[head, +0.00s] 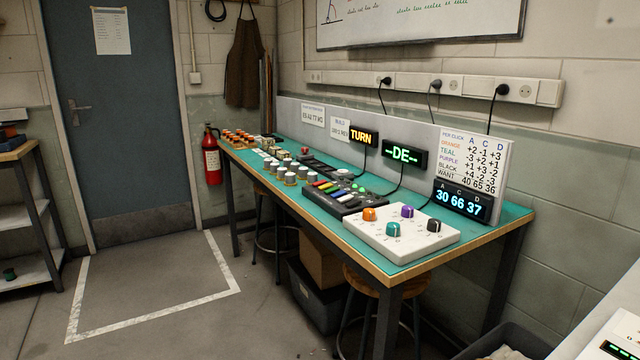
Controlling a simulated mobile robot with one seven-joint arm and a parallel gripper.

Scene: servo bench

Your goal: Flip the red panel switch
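I cannot make out a red panel switch for certain in the head view. A small red spot (305,151) shows far down the bench, too small to tell what it is. The green-topped bench (500,222) runs along the right wall. At its near end a white panel (430,243) carries orange, purple, teal and black knobs. Behind it a dark panel (345,202) has several coloured keys. My gripper is not in view.
Stools (362,282) and boxes (320,300) stand under the bench. A fire extinguisher (211,155) hangs by the door (125,130). The floor inside the white taped outline (150,329) is clear. A white surface (600,318) edges in at lower right.

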